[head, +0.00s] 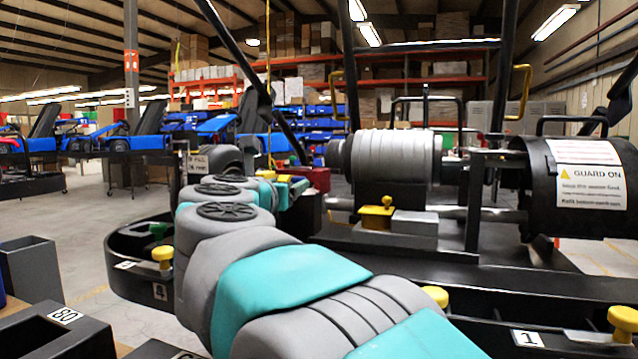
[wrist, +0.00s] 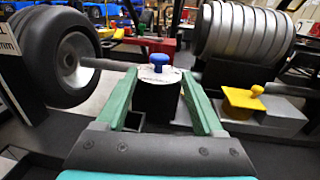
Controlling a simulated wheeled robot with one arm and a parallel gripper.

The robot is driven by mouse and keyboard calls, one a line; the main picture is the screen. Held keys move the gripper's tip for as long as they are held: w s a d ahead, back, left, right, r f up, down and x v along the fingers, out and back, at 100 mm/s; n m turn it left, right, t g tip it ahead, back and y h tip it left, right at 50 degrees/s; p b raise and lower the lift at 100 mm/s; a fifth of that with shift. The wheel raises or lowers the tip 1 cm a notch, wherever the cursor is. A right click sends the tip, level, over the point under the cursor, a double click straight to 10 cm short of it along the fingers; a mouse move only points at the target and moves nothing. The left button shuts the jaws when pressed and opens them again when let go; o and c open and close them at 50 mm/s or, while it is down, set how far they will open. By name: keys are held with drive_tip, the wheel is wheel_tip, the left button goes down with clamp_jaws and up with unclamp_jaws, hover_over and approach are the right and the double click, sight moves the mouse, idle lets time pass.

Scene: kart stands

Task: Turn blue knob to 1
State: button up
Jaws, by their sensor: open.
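The blue knob (wrist: 158,61) stands upright on a pale round dial plate (wrist: 158,75) on top of a black box (wrist: 154,103), in the middle of the wrist view. Marks on the dial are too small to read, so I cannot tell where the knob points. My gripper (wrist: 158,75) is open, with one green finger on each side of the dial and box. The knob shows between the fingertips, with a gap on both sides and nothing held. In the head view my gripper (head: 284,181) reaches away from me, and the blue knob cannot be made out there.
In the wrist view a black wheel (wrist: 62,52) is close on the left, and a yellow knob (wrist: 243,99) and silver ribbed roller (wrist: 245,35) on the right. In the head view a black "GUARD ON" drum (head: 540,205) stands right; open floor (head: 110,200) lies left.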

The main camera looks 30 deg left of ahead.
sight(296, 180)
drive_tip(key=shift+p+x, duration=0.85)
drive_tip(key=shift+x, duration=3)
drive_tip(key=shift+a, duration=0.1)
clamp_jaws()
